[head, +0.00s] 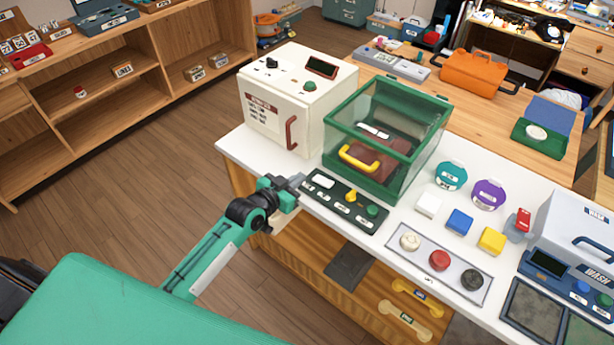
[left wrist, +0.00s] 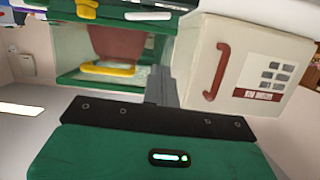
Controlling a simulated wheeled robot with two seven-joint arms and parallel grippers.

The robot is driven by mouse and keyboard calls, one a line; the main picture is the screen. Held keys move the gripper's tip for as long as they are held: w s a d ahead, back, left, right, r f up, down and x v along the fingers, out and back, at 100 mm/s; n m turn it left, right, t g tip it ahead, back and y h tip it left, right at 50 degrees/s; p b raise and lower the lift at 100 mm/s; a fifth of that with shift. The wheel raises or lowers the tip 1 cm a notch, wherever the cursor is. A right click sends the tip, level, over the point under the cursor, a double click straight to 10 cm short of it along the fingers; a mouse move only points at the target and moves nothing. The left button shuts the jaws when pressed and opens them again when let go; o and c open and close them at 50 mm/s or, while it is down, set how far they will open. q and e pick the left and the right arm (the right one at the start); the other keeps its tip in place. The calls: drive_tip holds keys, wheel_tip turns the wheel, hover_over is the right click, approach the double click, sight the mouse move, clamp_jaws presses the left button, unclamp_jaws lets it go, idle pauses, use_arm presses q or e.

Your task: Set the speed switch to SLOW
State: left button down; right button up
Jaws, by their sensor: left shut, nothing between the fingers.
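A dark green control panel (head: 334,207) lies on the white counter in front of a green-framed clear case. It carries a white piece (head: 324,181) at its left end, a yellow knob (head: 351,196) and a green button (head: 373,211). Its small labels are too small to read, so I cannot tell which part is the speed switch or how it is set. My left gripper (head: 299,181) is shut and empty, just beside the panel's left end. In the left wrist view the closed fingers (left wrist: 159,80) point toward the case and the white machine. My right gripper is not in view.
The green case (head: 408,165) holds a brown block with a yellow handle. A cream machine (head: 262,122) with a red handle stands left of it. Right are colored blocks, round teal and purple pieces, a button tray (head: 458,295) and a grey wash machine (head: 570,238).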

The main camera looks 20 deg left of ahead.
use_arm(q)
drive_tip(key=v, duration=0.4)
drive_tip(key=shift+s+a+b, duration=0.1)
drive_tip(key=shift+a+b, duration=0.05)
drive_tip(key=shift+b, duration=0.15)
